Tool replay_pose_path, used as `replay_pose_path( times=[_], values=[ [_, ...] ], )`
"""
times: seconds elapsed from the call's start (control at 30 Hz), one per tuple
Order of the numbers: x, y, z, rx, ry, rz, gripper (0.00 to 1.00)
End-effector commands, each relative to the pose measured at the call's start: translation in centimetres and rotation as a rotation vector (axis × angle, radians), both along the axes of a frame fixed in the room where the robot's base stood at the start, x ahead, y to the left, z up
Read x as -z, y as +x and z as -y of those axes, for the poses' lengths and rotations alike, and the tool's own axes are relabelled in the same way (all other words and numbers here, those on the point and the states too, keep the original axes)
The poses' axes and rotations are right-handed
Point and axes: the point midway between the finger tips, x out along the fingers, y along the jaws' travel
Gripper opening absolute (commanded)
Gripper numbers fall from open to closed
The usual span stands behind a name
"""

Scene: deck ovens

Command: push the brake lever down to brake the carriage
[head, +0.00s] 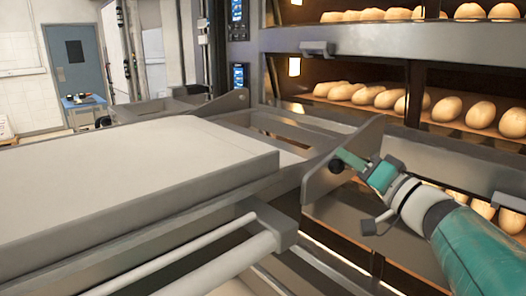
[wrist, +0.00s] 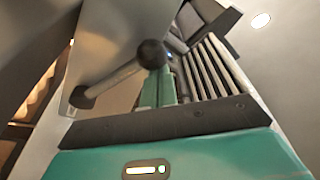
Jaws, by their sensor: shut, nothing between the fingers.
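The brake lever shows in the wrist view as a metal rod with a black ball knob (wrist: 151,53), fixed at its other end to a grey side plate (wrist: 112,50) of the carriage. In the head view, the knob (head: 337,166) stands against the carriage's right-hand side plate (head: 318,178); the rod is hard to make out there. My gripper (head: 342,155) is shut and empty, with its teal fingertips right at the knob, just above it in the head view. In the wrist view the knob partly covers my fingertips (wrist: 161,72). I cannot tell whether they touch.
The carriage's pale flat loading bed (head: 140,160) fills the left, with a round handle bar (head: 225,262) along its near side. Deck ovens with loaves (head: 375,95) stand close behind and right of my arm. A blue door (head: 76,60) is far left.

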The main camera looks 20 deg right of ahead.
Motion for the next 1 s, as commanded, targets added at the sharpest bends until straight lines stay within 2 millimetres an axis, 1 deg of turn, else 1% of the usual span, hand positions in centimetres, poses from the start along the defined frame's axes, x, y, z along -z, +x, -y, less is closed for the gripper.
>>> replay_pose_path(
  times=[0.03, 0.3, 0.47, 0.57, 0.73, 0.77, 0.8, 1.0],
  values=[
    [0.3, 0.1, -0.2, -0.004, 0.0, -0.005, 0.0],
    [0.4, 0.1, -0.2, -0.006, 0.001, -0.009, 0.0],
    [0.2, 0.1, -0.2, -0.007, 0.0, -0.009, 0.0],
    [-0.7, 0.2, 0.2, -0.007, 0.001, -0.007, 0.0],
    [-3.2, 0.5, 1.2, -0.003, -0.003, -0.002, 0.0],
    [-3.3, 0.1, 1.5, -0.001, -0.001, -0.001, 0.0],
    [-3.1, -0.8, 1.6, -0.001, 0.001, -0.001, 0.0],
    [-2.3, -5.0, 2.3, -0.001, 0.001, 0.0, 0.0]
  ],
)
